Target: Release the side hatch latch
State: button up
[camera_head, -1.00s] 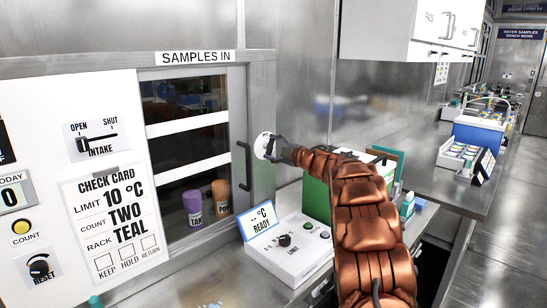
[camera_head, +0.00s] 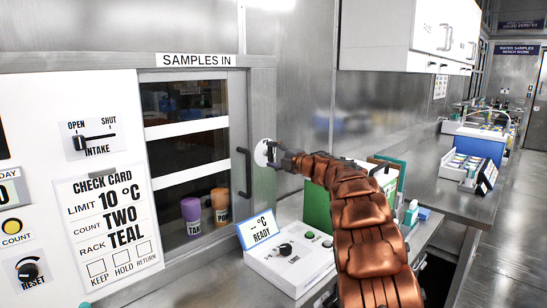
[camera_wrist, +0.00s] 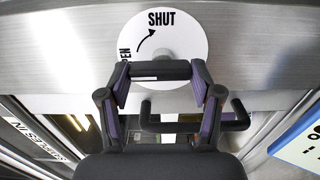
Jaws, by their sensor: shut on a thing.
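The side hatch latch is a round white disc (camera_wrist: 187,35), at the right edge of the SAMPLES IN hatch (camera_head: 238,110); it also shows in the head view (camera_head: 262,154). It carries SHUT at its top, a curved arrow and a partly hidden word ending in "EN" at its left. My gripper (camera_wrist: 160,76) is shut on the latch's dark crossbar (camera_wrist: 160,68), which lies level across the wrist picture; the gripper also shows in the head view (camera_head: 281,158). A black hatch handle (camera_head: 243,172) is left of the disc and shows behind my fingers in the wrist view (camera_wrist: 235,122).
Two capped containers (camera_head: 191,216) show through the hatch window. A white control box (camera_head: 290,265) with a READY display stands on the bench below. A green panel (camera_head: 317,205) is behind my arm. The white wall panel at left has an INTAKE slider (camera_head: 82,143) towards OPEN.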

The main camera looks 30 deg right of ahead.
jog(key=o, duration=1.1)
jog(key=shift+o, duration=0.2)
jog(key=v, duration=1.2)
